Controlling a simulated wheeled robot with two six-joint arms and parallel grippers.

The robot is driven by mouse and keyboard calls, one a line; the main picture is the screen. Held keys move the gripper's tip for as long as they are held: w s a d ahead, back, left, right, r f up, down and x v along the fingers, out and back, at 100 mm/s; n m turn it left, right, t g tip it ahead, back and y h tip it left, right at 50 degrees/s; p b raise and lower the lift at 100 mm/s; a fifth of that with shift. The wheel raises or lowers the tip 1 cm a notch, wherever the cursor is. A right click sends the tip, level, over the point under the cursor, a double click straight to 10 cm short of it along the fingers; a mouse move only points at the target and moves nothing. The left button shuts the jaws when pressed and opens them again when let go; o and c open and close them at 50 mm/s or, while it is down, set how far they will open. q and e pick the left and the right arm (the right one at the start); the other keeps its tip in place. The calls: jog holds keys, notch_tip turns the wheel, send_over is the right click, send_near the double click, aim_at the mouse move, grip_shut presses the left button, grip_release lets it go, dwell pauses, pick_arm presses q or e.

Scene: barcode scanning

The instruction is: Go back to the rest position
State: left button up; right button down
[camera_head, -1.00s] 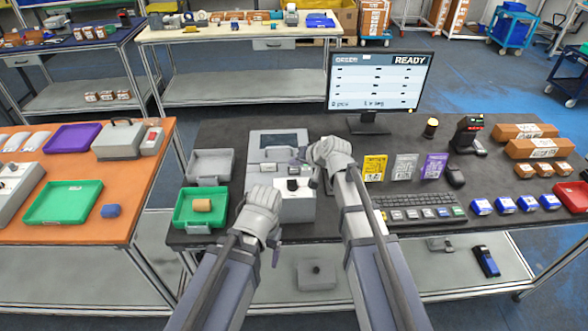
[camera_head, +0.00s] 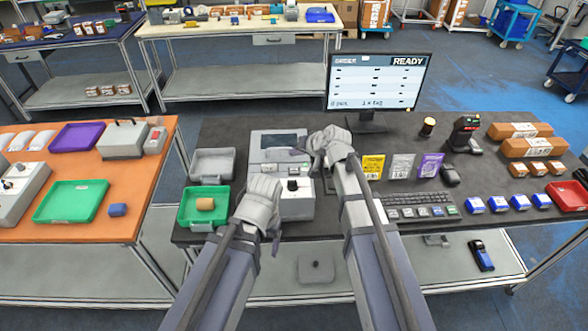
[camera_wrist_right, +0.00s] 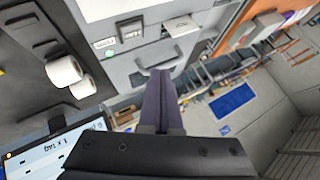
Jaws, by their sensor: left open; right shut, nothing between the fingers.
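In the head view my left gripper (camera_head: 262,195) is in front of the grey machine (camera_head: 276,141), over the front part of the dark table. It is open; its fingertips are mostly hidden behind the hand. My right gripper (camera_head: 304,147) is higher up, beside the machine's right side and below the monitor (camera_head: 377,82). In the right wrist view its dark fingers (camera_wrist_right: 160,78) are shut together with nothing between them, and the machine's grey front with a green button (camera_wrist_right: 110,53) is behind them. Both arms reach forward from the bottom edge.
A green tray (camera_head: 190,217) with a tan cylinder (camera_head: 205,203) and a grey tray (camera_head: 213,152) stand left of the machine. A keyboard (camera_head: 420,208), packets (camera_head: 372,165) and a scanner (camera_head: 464,134) are to the right. An orange table (camera_head: 120,190) is at left.

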dwell(0.4)
jog(key=s+d+f+n+g+h, duration=0.15)
jog(key=s+d, duration=0.25)
jog(key=s, duration=0.4)
jog(key=s+d+f+g+h, duration=0.2)
jog(key=s+d+f+g, duration=0.15)
jog(key=s, duration=0.45)
jog(key=s+d+f+g+h, duration=0.2)
jog(key=s+d, duration=0.3)
jog(key=s, duration=0.3)
jog(key=s+a+f+n+b, duration=0.2)
jog(key=a, duration=0.3)
jog(key=s+a+f+n+h+b, duration=0.1)
jog(key=s+a+n+b, duration=0.1)
jog(key=a, duration=0.4)
jog(key=shift+s+f+g, duration=0.3)
jog(key=shift+s+f, duration=0.05)
jog(key=shift+f, duration=0.05)
